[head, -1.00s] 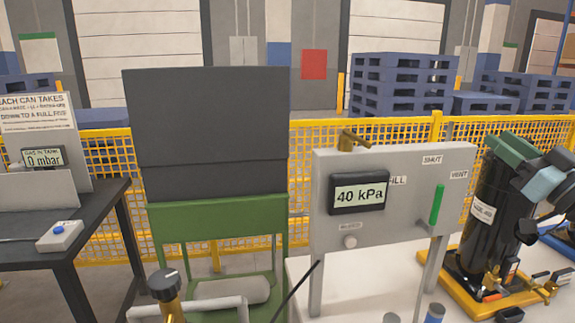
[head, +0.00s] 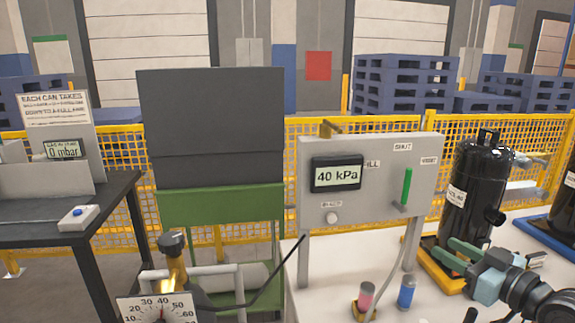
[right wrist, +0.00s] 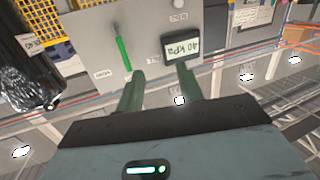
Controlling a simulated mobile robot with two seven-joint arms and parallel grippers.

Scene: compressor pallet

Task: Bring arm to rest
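My right gripper (head: 445,250) is at the lower right of the head view, in front of the black can (head: 476,190) on its yellow base. Its two green fingers are apart with nothing between them, as the right wrist view (right wrist: 160,72) also shows. In that view the fingers point toward the grey panel (right wrist: 88,30), with a clear gap to it. My left gripper is not in view.
The grey panel (head: 318,205) has a 40 kPa display (head: 337,175) and a green lever (head: 407,186). Small red (head: 365,296) and blue (head: 407,291) cylinders stand on the white table (head: 445,305). A dial gauge (head: 158,308) is at the lower left.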

